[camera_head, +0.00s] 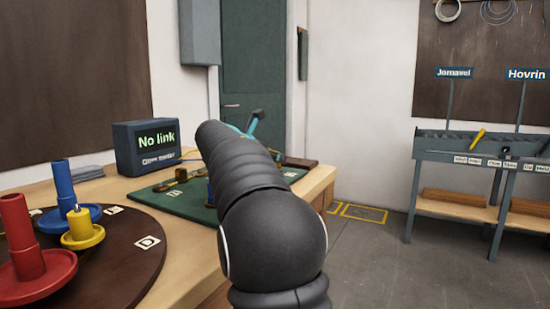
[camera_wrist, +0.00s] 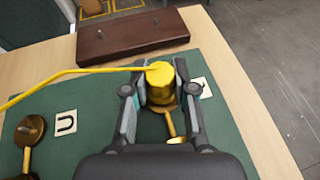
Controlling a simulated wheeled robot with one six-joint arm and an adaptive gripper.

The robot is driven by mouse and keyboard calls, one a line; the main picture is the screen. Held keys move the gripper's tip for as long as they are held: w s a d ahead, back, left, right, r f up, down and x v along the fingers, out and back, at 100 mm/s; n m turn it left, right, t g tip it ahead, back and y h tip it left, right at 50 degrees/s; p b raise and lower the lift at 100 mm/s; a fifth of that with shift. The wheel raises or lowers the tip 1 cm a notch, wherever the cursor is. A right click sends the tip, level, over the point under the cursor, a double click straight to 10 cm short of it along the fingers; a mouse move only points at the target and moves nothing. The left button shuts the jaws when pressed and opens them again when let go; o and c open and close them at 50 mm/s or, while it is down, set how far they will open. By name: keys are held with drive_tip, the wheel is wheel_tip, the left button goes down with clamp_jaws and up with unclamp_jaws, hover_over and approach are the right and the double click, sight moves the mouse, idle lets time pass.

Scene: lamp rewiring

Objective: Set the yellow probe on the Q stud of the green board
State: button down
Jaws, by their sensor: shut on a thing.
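The yellow probe (camera_wrist: 159,74) is between the two fingers of my gripper (camera_wrist: 160,91) in the wrist view, with a yellow lead (camera_wrist: 75,72) running off left. A brass stud base (camera_wrist: 170,126) on the green board (camera_wrist: 92,100) shows directly below the probe; I cannot tell whether they touch. A letter card (camera_wrist: 202,87) beside this stud is partly covered by the right finger, and its letter is unreadable. Another brass stud (camera_wrist: 30,128) stands left, beside a card marked U.
A dark red-brown block (camera_wrist: 135,38) with small studs lies beyond the board. A screen reading "No link" (camera_head: 145,148) stands behind the board. A round dark board (camera_head: 130,258) with red, blue and yellow posts is at left. A rack (camera_head: 480,150) stands at right.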

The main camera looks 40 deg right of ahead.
drive_tip(key=shift+f, duration=0.4)
drive_tip(key=c, duration=0.9)
unclamp_jaws()
drive_tip(key=shift+o, duration=0.2)
drive_tip(key=v, duration=1)
drive_tip(key=shift+a+r, duration=0.1)
drive_tip(key=shift+a, duration=0.2)
drive_tip(key=shift+s+a+r, duration=0.15)
drive_tip(key=shift+a+r, duration=0.15)
drive_tip(key=shift+a, duration=0.35)
